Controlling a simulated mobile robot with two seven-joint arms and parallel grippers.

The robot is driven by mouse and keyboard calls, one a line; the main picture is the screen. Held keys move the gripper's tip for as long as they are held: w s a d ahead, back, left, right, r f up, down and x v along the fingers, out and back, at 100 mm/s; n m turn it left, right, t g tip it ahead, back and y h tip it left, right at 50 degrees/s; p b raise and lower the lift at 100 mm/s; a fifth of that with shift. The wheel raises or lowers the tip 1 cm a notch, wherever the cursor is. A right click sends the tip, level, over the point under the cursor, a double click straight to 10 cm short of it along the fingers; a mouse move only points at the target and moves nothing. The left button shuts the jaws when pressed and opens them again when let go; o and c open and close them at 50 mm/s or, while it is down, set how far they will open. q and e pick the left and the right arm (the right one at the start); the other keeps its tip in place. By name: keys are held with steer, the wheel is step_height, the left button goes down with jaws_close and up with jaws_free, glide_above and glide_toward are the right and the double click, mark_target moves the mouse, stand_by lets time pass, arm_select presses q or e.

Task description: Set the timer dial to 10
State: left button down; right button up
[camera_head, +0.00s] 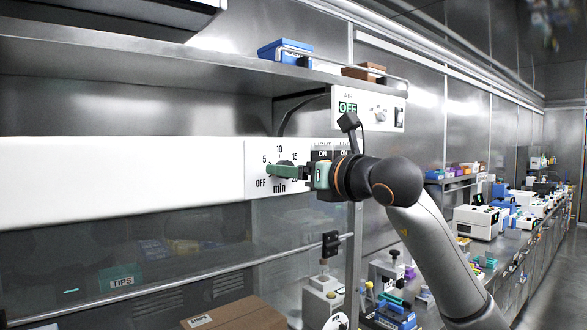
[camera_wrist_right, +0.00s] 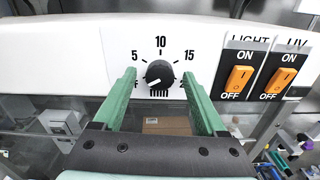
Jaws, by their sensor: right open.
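The timer dial (camera_wrist_right: 160,74) is a round black knob on a white panel, with marks 5, 10 and 15 around it. Its white pointer line points to the lower left, towards the OFF mark, which the left finger partly hides. My right gripper (camera_wrist_right: 158,78) is open, with its green fingers on either side of the dial; I cannot tell whether they touch it. In the head view the right gripper (camera_head: 278,171) reaches the panel from the right and hides most of the dial. My left gripper is not in view.
Orange LIGHT (camera_wrist_right: 239,78) and UV (camera_wrist_right: 279,81) rocker switches sit right of the dial. A steel shelf (camera_head: 130,52) with a blue box (camera_head: 285,50) runs above the panel. A cardboard box (camera_head: 235,315) lies below. A bench with instruments extends to the right.

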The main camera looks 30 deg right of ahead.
jaws_close()
stand_by(0.5)
steer(key=shift+m, duration=0.3)
steer(key=m+b, duration=0.5)
steer(key=m, duration=1.8)
steer(key=shift+f+m, duration=0.1)
steer(key=shift+m, duration=0.2)
stand_by(0.4)
